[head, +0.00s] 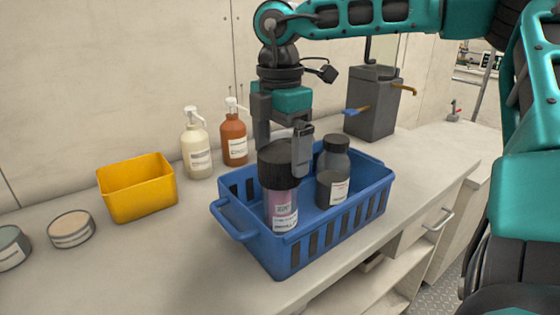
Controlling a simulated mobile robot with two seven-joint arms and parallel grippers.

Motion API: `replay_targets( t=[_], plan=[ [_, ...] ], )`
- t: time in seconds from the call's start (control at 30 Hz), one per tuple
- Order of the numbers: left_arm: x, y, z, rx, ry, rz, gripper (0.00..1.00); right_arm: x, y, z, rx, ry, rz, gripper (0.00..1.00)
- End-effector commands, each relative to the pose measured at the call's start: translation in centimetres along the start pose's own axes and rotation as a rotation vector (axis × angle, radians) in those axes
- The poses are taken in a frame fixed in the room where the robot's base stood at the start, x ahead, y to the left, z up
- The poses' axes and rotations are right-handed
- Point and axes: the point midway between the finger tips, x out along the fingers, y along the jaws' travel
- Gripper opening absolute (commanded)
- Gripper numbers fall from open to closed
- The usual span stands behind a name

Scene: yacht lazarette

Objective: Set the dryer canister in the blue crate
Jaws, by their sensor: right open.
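A canister with a wide black lid and a pinkish, labelled body (283,206) stands upright inside the blue crate (326,232), at its left end. It looks like the dryer canister; its base is hidden by the crate's near wall. My right gripper (282,147) points down at its lid, with one finger behind the lid on the left and the other at its right side. The jaws are open; whether a finger touches the lid I cannot tell. My left gripper is not in view.
A dark grey jar (333,172) stands in the crate right of the canister. A yellow bin (137,188), cream (196,146) and orange (233,136) pump bottles and two round tins stand left on the counter. A grey tank (372,103) stands behind.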

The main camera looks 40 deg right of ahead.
Motion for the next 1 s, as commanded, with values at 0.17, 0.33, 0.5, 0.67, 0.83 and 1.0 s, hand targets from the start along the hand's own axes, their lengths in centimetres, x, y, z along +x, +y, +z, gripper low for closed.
replay_targets(
  t=[0.17, 0.33, 0.5, 0.67, 0.83, 1.0],
  plan=[
    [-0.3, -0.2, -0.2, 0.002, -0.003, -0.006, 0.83, -4.4, 0.1, 0.0, 0.001, -0.003, 0.005, 1.00],
    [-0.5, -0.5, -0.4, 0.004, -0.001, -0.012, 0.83, -7.1, 0.1, 0.0, 0.000, -0.003, 0.001, 1.00],
    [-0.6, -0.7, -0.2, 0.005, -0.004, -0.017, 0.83, -8.4, 0.0, 0.0, -0.001, -0.001, 0.000, 1.00],
    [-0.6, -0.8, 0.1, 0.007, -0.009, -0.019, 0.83, -8.6, 0.0, 0.0, -0.002, 0.000, -0.001, 1.00],
    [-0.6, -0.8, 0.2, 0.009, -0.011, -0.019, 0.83, -8.6, 0.0, 0.0, -0.001, 0.000, -0.001, 1.00],
    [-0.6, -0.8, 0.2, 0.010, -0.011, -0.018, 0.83, -8.5, 0.0, 0.0, -0.001, 0.000, -0.001, 1.00]
  ],
)
